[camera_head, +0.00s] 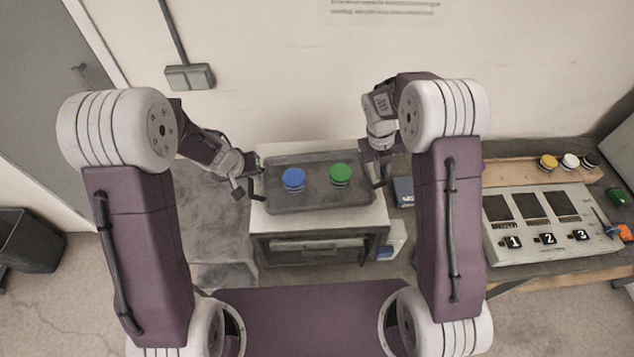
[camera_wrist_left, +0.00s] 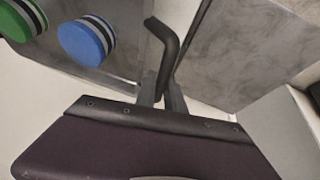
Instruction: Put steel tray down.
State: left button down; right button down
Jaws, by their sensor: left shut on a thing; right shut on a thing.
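The steel tray (camera_head: 318,203) is a grey rectangular tray with a blue round piece (camera_head: 293,179) and a green round piece (camera_head: 340,174) on it. It is over the white-topped stand (camera_head: 372,224); I cannot tell whether it touches the top. My left gripper (camera_head: 257,184) is shut on the tray's left handle, and the right gripper (camera_head: 380,172) is shut at its right handle. In the left wrist view the dark bent handle (camera_wrist_left: 166,50) is between the left fingers, with the blue piece (camera_wrist_left: 87,41) and green piece (camera_wrist_left: 20,18) nearby.
A workbench at right holds a panel (camera_head: 548,222) with slots numbered 1 to 3. Yellow (camera_head: 548,161), white (camera_head: 570,161) and dark pieces lie on a wooden rail behind it. A dark bin (camera_head: 28,240) stands at far left. A wall is behind the stand.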

pick_arm(q)
jog(key=shift+w+f, duration=0.25)
jog(key=shift+f, duration=0.2)
pick_arm(e)
jog(key=shift+w+f, duration=0.25)
jog(key=shift+f, duration=0.2)
pick_arm(q)
jog(key=c, duration=1.4)
grip_release()
jog(key=shift+c, duration=0.2)
pick_arm(e)
jog(key=c, duration=1.4)
grip_release()
jog(key=shift+c, duration=0.2)
pick_arm(q)
jog(key=shift+s, duration=0.15)
pick_arm(e)
jog(key=shift+s, duration=0.2)
jog(key=shift+w, duration=0.15)
pick_arm(q)
jog(key=shift+r, duration=0.15)
jog(key=v, duration=1.1)
jog(key=shift+r, duration=0.3)
pick_arm(e)
jog(key=v, duration=1.2)
pick_arm(q)
jog(key=shift+s, duration=0.15)
